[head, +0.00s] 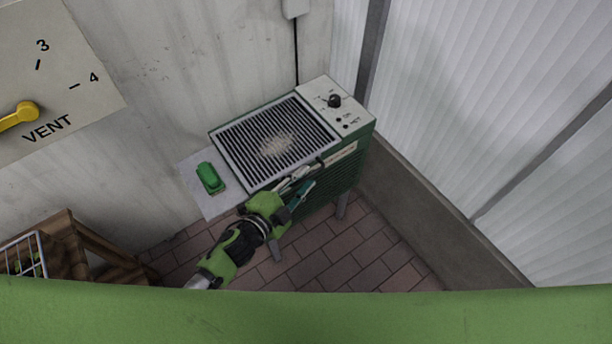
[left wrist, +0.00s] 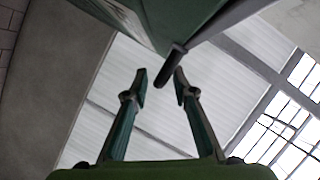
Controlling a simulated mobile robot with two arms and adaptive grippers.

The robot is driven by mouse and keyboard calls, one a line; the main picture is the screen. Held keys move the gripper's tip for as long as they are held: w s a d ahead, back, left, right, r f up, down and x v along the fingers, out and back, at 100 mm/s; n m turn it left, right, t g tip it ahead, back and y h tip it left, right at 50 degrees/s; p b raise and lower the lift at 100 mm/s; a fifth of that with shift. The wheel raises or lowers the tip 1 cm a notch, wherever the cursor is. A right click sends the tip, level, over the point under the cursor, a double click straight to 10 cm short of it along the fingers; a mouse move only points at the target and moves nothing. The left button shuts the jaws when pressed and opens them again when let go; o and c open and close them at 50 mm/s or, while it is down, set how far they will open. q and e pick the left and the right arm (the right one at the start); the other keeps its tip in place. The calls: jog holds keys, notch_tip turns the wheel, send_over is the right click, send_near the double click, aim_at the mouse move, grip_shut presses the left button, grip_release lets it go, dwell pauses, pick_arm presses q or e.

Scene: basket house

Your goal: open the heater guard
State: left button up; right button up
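The heater (head: 352,165) is a green box on legs against the wall. Its guard (head: 275,139), a dark slatted grille in a pale frame, lies flat over the top and looks closed. My left gripper (head: 305,181) is at the front edge of the guard, near its right part. In the left wrist view the two fingers (left wrist: 160,80) are apart, with a dark rod-like handle (left wrist: 172,65) at their tips, between or just beyond them. I cannot tell whether they touch it. The fingers partly hide the guard's front edge in the head view. My right gripper is not in view.
A control panel with a black knob (head: 334,100) is right of the guard. A pale side shelf with a green object (head: 210,178) is on the left. A wooden stand (head: 62,250) is at lower left. Ribbed wall panels (head: 480,110) close off the right.

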pick_arm(q)
jog(key=shift+w+d+f, duration=0.15)
jog(key=shift+w+d, duration=0.25)
jog(key=shift+w, duration=0.15)
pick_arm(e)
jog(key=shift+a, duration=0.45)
pick_arm(q)
grip_shut()
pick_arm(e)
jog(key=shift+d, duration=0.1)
